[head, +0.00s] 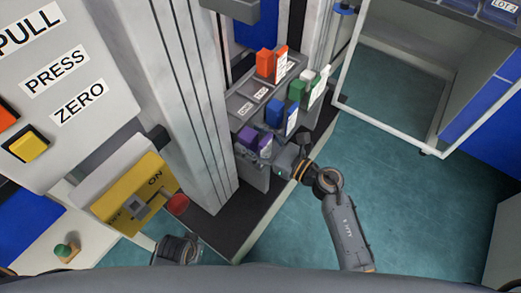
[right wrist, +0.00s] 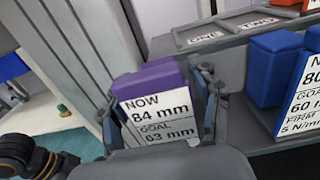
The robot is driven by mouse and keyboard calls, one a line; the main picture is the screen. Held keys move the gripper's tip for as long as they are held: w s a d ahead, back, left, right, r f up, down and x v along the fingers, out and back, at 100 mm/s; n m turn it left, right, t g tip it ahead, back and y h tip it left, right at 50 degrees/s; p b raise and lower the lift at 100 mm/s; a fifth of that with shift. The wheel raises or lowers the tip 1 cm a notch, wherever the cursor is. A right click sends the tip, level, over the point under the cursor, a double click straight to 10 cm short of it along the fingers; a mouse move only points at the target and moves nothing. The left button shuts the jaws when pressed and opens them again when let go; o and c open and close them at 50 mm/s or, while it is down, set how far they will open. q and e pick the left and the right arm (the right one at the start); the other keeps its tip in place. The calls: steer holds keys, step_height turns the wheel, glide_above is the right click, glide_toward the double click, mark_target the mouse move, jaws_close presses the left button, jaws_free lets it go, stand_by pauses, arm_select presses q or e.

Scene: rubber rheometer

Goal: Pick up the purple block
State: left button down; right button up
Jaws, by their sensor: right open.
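The purple block (head: 248,137) stands on the near end of a grey stepped rack. In the right wrist view the purple block (right wrist: 152,76) has a white label on its front reading NOW 84 mm, GOAL 63 mm. My right gripper (right wrist: 162,112) is open, with one finger on each side of the block. I cannot tell whether the fingers touch it. In the head view my right gripper (head: 276,158) is at the rack's near end, by the block, partly hidden.
Blue blocks (head: 275,113), green blocks (head: 297,90) and orange blocks (head: 265,63) stand farther along the rack (head: 240,104). A grey column (head: 190,110) rises left of it. Teal floor is clear at the right.

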jaws_close()
steer(key=shift+w+d, duration=0.1)
stand_by(0.4)
